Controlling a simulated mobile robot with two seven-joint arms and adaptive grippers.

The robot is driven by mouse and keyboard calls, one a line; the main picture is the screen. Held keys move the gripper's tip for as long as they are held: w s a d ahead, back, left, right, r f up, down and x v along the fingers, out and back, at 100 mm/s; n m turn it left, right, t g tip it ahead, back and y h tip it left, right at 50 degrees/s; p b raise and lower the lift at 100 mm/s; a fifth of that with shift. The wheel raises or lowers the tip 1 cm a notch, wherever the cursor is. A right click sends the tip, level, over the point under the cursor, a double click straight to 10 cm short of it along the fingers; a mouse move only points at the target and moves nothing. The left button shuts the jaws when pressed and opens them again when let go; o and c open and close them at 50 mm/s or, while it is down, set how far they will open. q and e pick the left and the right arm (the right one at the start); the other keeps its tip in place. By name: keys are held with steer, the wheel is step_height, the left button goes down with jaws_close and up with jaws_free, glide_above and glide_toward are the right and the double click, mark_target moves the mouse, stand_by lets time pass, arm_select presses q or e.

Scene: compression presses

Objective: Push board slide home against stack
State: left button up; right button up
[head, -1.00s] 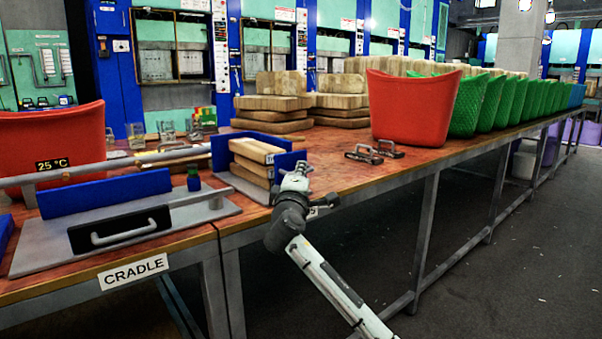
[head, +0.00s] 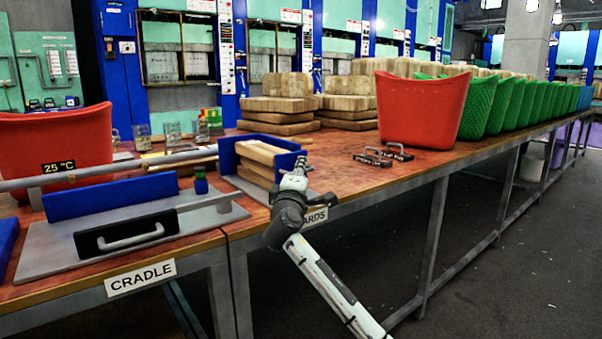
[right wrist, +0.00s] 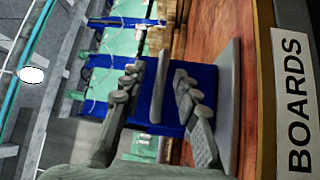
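The stack of wooden boards (head: 257,158) lies between blue walls on the table's near edge in the head view. The blue board slide (head: 288,160) stands at the stack's right end, partly behind my right gripper. I cannot tell whether it touches the boards. My right gripper (head: 295,172) is at the slide. In the right wrist view the slide's blue plate (right wrist: 187,78) and its grey handle bar (right wrist: 160,88) show between the parted fingers of my right gripper (right wrist: 158,100). It is open, with clearance on both sides of the bar. My left gripper is out of view.
A grey cradle (head: 60,245) with a blue wall and black-backed handle is on the left. Red bins (head: 420,108) (head: 60,140) stand on the tables. Metal handles (head: 380,156) lie on bare wood right of the stack. The BOARDS label (right wrist: 294,100) is on the table edge.

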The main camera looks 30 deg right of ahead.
steer(key=v, duration=1.2)
